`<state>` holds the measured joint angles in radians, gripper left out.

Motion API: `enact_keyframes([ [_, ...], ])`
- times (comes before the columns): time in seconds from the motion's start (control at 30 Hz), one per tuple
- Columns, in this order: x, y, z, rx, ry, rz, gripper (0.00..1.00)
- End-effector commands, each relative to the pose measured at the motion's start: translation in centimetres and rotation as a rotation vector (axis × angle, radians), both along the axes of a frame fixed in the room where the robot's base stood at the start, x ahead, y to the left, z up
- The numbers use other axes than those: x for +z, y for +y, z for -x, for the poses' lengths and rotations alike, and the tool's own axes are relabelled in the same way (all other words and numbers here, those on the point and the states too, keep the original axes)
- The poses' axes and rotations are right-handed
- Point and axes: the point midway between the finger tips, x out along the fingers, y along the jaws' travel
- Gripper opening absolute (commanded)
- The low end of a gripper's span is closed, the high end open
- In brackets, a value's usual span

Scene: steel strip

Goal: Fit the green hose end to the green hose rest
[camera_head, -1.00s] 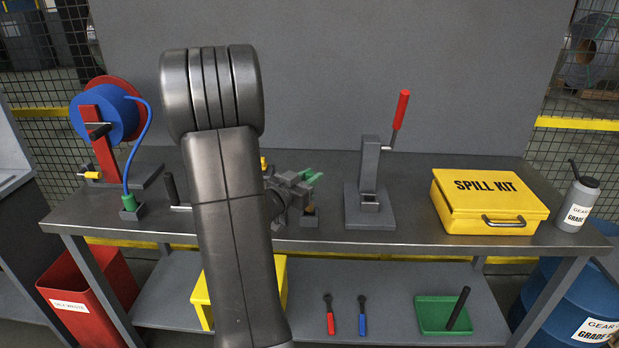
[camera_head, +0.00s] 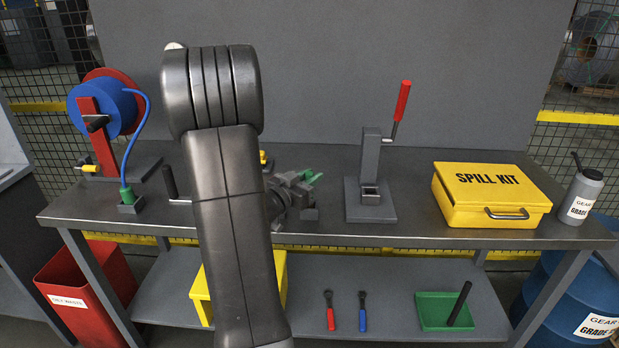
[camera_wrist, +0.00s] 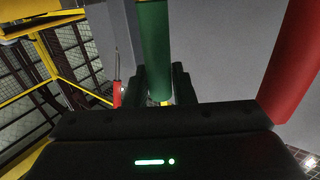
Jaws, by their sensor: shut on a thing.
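A green hose end (camera_head: 126,194) is at the lower end of the blue hose (camera_head: 138,140) from the reel. It stands upright at a small dark grey block (camera_head: 131,208) on the left of the bench; I cannot tell if that block is the hose rest. My gripper (camera_wrist: 159,70) is shut on a green cylinder (camera_wrist: 154,35), which lies between its black fingers in the wrist view. In the head view my gripper is partly hidden by my arm, right of it over the bench, with green parts (camera_head: 313,178) at its tip. I cannot tell whether the held cylinder belongs to a hose.
A blue and red reel (camera_head: 105,105) stands at the left. A press with a red lever (camera_head: 402,101) and a yellow spill kit (camera_head: 490,195) stand to the right. A large red piece (camera_wrist: 293,65) is close at the right in the wrist view. The bench front between press and kit is clear.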

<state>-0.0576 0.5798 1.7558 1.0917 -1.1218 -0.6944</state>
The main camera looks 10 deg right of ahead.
Motion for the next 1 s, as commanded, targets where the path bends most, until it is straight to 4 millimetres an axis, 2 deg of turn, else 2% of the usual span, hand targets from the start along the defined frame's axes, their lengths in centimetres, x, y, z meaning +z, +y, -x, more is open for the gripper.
enact_keyframes([
  [0.67,-1.8,0.0,0.0,0.000,0.000,0.000,0.00],
  [0.7,-1.7,0.0,0.0,0.000,0.000,0.000,0.28],
  [0.8,-1.7,0.0,0.0,0.000,0.000,0.000,0.48],
  [1.0,-1.7,0.0,0.0,0.000,0.000,0.000,0.48],
])
